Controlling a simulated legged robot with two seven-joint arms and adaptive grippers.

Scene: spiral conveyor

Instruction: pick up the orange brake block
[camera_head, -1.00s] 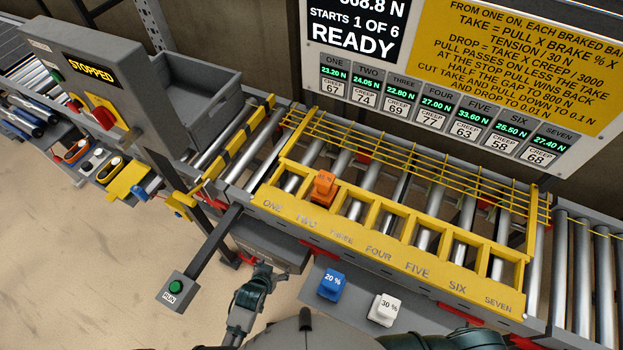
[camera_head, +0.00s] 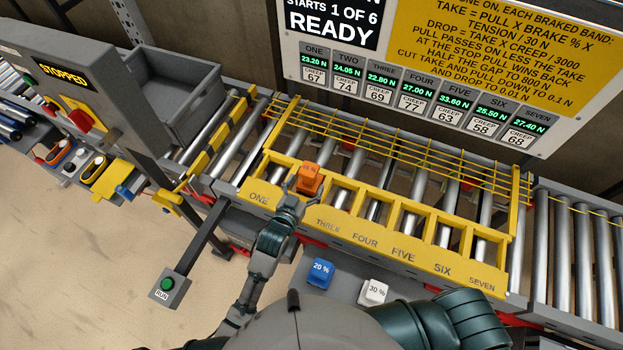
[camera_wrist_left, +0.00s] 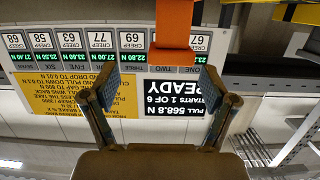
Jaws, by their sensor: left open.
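The orange brake block (camera_head: 310,178) sits upright in the yellow slotted frame (camera_head: 350,238) over the rollers, around slot two. My left gripper (camera_head: 291,196) is just in front of the block, over the frame's front edge, and partly covers the word two. In the left wrist view the two fingers (camera_wrist_left: 162,98) are spread with nothing between them. The orange block also shows there (camera_wrist_left: 173,25), at the top, beyond the fingertips. I cannot tell whether a finger touches it. My right gripper is out of view; only part of my right arm shows.
A blue 20 % block (camera_head: 320,273) and a white 30 % block (camera_head: 374,292) stand on the grey shelf in front. Yellow rails (camera_head: 400,140) run behind the slots. A RUN button post (camera_head: 168,284) stands at left. The display board (camera_head: 420,80) is behind.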

